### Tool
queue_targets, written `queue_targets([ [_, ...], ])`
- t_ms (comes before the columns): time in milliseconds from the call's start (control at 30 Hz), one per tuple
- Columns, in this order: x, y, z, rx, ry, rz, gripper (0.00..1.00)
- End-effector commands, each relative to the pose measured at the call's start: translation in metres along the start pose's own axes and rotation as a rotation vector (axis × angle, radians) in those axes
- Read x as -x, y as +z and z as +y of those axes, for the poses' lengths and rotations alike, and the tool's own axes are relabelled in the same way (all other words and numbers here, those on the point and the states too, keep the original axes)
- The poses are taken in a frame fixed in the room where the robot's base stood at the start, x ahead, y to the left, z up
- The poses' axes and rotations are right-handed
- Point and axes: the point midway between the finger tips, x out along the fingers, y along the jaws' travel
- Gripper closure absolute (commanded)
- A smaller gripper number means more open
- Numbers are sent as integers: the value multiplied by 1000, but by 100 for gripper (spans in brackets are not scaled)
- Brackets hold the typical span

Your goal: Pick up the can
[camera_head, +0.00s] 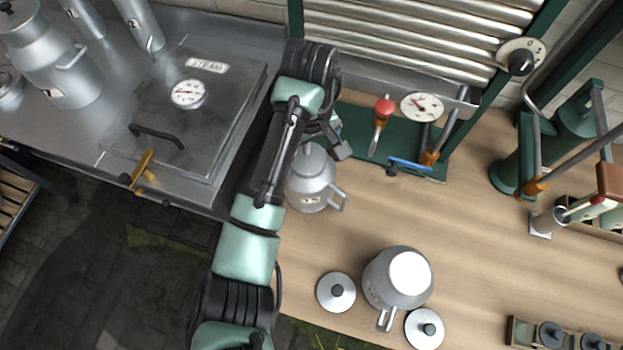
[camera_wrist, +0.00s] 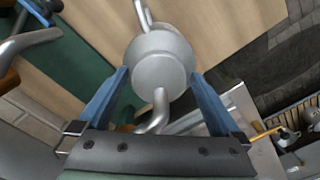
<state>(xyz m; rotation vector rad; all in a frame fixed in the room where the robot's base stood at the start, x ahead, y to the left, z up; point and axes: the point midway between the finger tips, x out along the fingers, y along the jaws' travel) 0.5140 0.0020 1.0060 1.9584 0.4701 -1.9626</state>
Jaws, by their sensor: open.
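A grey metal can (camera_head: 312,190) with side handles stands on the wooden bench in the head view, partly hidden behind my arm. In the wrist view a grey can (camera_wrist: 160,65) with a round top and curved handles appears between the two blue fingers of my gripper (camera_wrist: 160,74). The gripper is open, with one finger on each side of the can in that picture. I cannot tell whether the fingers touch it or how far away it is. In the head view my gripper (camera_head: 336,146) is mostly hidden by the wrist, close to this can.
Another can (camera_head: 376,292) with a pale top stands nearer the front, flanked by two loose lids (camera_head: 322,292) (camera_head: 416,336). A steel steam chest (camera_head: 145,105) lies left. A green panel (camera_head: 357,130) with a gauge and red knob sits behind. The bench's middle right is clear.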

Motion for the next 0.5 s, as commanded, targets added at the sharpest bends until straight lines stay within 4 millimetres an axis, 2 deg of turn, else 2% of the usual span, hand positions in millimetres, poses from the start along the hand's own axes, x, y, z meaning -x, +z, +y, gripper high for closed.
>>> queue_targets([
  [133, -14, 0, 0, 0, 0, 0, 0],
  [367, -16, 0, 0, 0, 1, 1, 0],
  [500, -16, 0, 0, 0, 1, 1, 23],
])
